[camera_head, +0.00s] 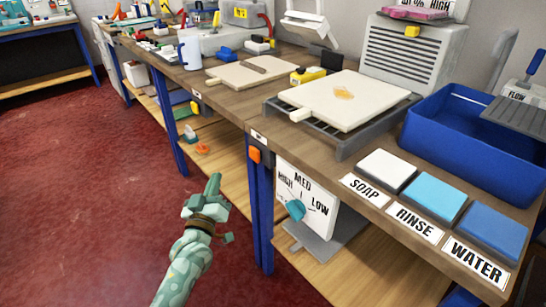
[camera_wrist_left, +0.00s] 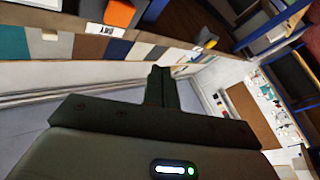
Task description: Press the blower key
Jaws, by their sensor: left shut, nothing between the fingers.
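No key in view carries a readable "blower" label. An orange key (camera_head: 254,154) sits on the front edge of the near bench, with a small white tag (camera_head: 258,136) above it. An orange block also shows at the top of the left wrist view (camera_wrist_left: 120,14), beside a tag too small to read. A yellow key (camera_head: 195,107) sits further along the bench edge. My left gripper (camera_head: 214,184) is shut and empty, in front of the bench, lower and to the left of the orange key and apart from it. It also shows in the wrist view (camera_wrist_left: 158,76). My right gripper is out of view.
A dial panel (camera_head: 308,199) marked HIGH, MED, LOW hangs under the bench, right of my gripper. Blue bench legs (camera_head: 261,215) stand between. A grey louvered box (camera_head: 410,55) and a blue tub (camera_head: 450,130) stand on the bench. The red floor (camera_head: 90,200) at left is clear.

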